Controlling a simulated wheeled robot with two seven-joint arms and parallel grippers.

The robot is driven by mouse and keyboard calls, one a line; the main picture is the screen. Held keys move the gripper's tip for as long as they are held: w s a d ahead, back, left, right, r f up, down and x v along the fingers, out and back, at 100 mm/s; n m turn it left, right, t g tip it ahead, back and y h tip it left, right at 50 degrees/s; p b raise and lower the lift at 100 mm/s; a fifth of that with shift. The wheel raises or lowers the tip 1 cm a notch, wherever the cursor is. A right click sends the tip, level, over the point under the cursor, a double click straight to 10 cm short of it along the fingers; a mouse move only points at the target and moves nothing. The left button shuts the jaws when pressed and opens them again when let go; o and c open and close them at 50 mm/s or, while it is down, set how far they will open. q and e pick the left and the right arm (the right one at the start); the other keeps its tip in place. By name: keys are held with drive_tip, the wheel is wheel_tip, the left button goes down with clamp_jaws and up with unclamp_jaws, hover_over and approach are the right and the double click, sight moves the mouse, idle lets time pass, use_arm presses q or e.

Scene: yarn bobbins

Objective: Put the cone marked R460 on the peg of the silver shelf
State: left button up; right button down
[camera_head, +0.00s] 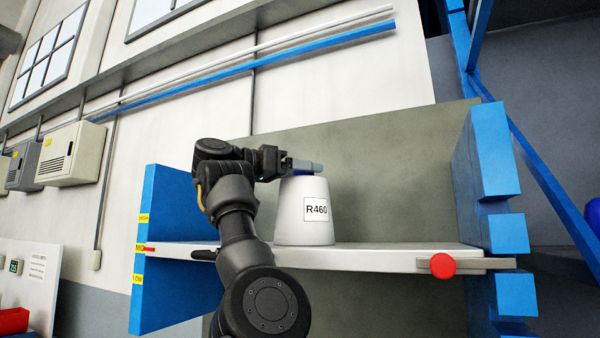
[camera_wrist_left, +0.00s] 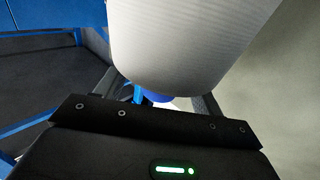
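The white cone marked R460 (camera_head: 317,228) is upright, narrow end up, at the board of the silver shelf (camera_head: 375,261). Its base looks level with the board; I cannot tell if it touches. The peg is hidden. My left gripper (camera_head: 303,166) reaches in from the left at the cone's top, its fingers shut on that narrow end. In the left wrist view the cone (camera_wrist_left: 190,40) fills the upper middle and hides the fingertips. A small blue part shows at its narrow end. My right gripper is not in view.
A red round knob (camera_head: 442,266) sits on the board's front edge at the right. The board right of the cone is clear. A grey-green panel (camera_head: 400,165) stands behind.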

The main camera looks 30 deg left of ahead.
use_arm(q)
drive_tip(key=shift+f, duration=0.1)
drive_tip(key=shift+s+a, duration=0.1)
drive_tip(key=shift+a, duration=0.1)
drive_tip(key=b+v, duration=0.5)
drive_tip(key=v, duration=0.5)
drive_tip(key=shift+s, duration=0.2)
drive_tip(key=shift+a, duration=0.1)
